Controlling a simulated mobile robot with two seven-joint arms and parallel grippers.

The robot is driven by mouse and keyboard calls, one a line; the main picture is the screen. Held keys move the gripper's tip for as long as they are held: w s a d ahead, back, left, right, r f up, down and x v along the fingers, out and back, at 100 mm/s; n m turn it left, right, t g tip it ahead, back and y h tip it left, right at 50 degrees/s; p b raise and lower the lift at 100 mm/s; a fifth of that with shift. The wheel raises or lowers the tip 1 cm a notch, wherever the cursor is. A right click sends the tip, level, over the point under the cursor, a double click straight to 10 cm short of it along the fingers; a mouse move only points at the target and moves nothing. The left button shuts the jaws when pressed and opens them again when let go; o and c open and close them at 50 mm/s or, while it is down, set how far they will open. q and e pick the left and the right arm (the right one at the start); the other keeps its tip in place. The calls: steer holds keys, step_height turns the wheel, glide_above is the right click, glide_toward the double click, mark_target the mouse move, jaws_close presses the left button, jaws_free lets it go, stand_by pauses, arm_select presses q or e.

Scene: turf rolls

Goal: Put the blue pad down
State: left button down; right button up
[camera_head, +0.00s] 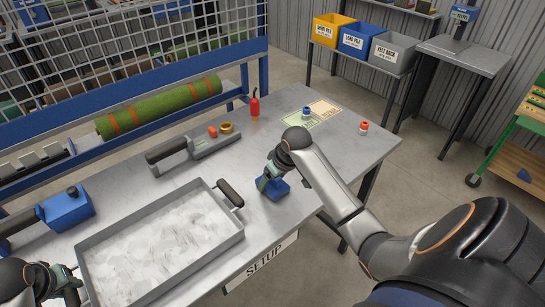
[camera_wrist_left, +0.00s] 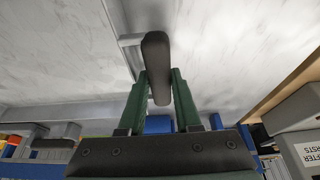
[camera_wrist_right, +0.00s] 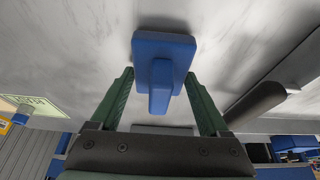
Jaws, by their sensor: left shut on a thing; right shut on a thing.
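The blue pad (camera_head: 277,192) is a flat blue block with a raised grip, right of the grey tray (camera_head: 240,236) on the metal table. My right gripper (camera_head: 264,184) is over it; in the right wrist view the blue pad (camera_wrist_right: 164,50) sits between the fingers (camera_wrist_right: 159,77), shut on it. I cannot tell whether its underside touches the table. My left gripper (camera_head: 72,276) is at the tray's left end; in the left wrist view it is shut on a dark handle (camera_wrist_left: 156,60) of the tray. That handle is hidden in the head view.
The tray's other handle (camera_head: 230,193) points toward the pad. A green turf roll (camera_head: 160,107) lies behind. Bare table lies right of the pad.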

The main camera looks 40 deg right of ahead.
steer(key=o, duration=1.2)
steer(key=shift+f, duration=0.15)
steer(key=shift+c, duration=0.2)
steer(key=v, duration=1.2)
